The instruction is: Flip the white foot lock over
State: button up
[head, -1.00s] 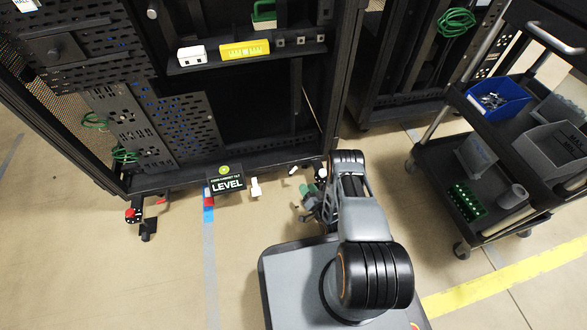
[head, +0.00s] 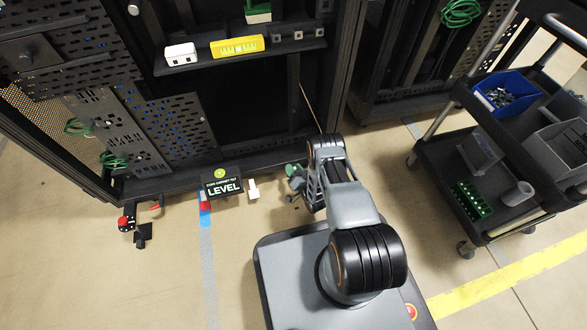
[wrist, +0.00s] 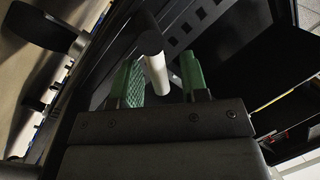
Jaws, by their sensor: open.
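My gripper (head: 296,172) is low at the cabinet's front bottom edge, right of the LEVEL sign. In the wrist view my gripper (wrist: 159,62) is open, with its two green fingers apart. A white rod-like piece with a black rounded end, which looks like the white foot lock (wrist: 157,75), shows between the fingers. I see a gap on its right side; contact on the left is unclear.
A small white piece (head: 253,190) stands on the floor beside the LEVEL sign (head: 222,186). A red-topped foot part (head: 125,222) is at the cabinet's left corner. The cabinet (head: 160,187) stands ahead. A black cart (head: 430,160) with bins is at the right.

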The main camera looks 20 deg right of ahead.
jog(key=shift+c, duration=0.4)
grip_shut()
jog(key=shift+r, duration=0.1)
jog(key=shift+a+r+n+g+p, duration=0.1)
jog(key=shift+a+n+g+p, duration=0.15)
jog(key=shift+n, duration=0.3)
jog(key=shift+a+r+n+g+p, duration=0.15)
jog(key=shift+n+p, duration=0.15)
jog(key=shift+n, duration=0.25)
jog(key=n, duration=0.1)
jog(key=a+n+h+p, duration=0.1)
jog(key=n, duration=0.1)
jog(key=shift+a, duration=0.15)
jog(key=shift+a+f+n+g+h, duration=0.2)
jog(key=shift+a+n+h, duration=0.2)
jog(key=shift+n, duration=0.75)
jog(key=shift+a+f+n+g+h, duration=0.1)
jog(key=shift+a+n+g+h, duration=0.25)
jog(key=shift+n, duration=0.75)
jog(key=shift+a+f+n+g+h, duration=0.1)
jog(key=shift+a+n+h, duration=0.25)
jog(key=shift+n, duration=0.8)
jog(key=shift+a, duration=0.15)
jog(key=shift+o, duration=0.4)
grip_release()
